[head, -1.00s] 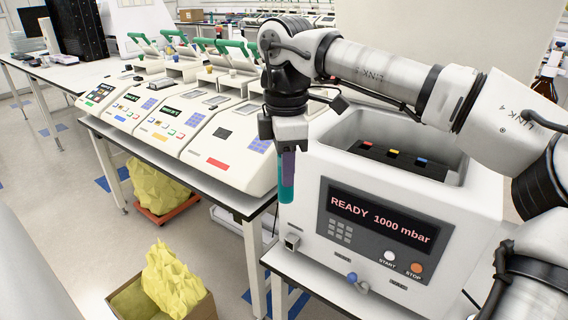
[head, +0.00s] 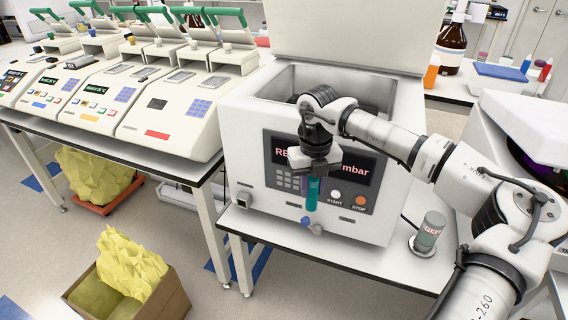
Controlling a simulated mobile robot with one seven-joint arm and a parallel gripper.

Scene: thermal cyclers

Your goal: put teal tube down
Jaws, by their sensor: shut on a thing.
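In the head view the teal tube (head: 312,194) hangs upright below my gripper (head: 313,171), which is shut on its upper part. The tube is in front of the white machine (head: 248,150), covering part of its panel left of the START button. The tube's bottom appears above the front part of the table (head: 340,262); its exact height cannot be told. The gripper and wrist hide part of the machine's display.
A grey labelled container (head: 431,231) stands on the table at right of the machine. A blue-ended knob (head: 306,222) sticks out low on the machine's front. Several thermal cyclers (head: 150,110) line the left bench. A box with yellow bags (head: 125,285) is on the floor.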

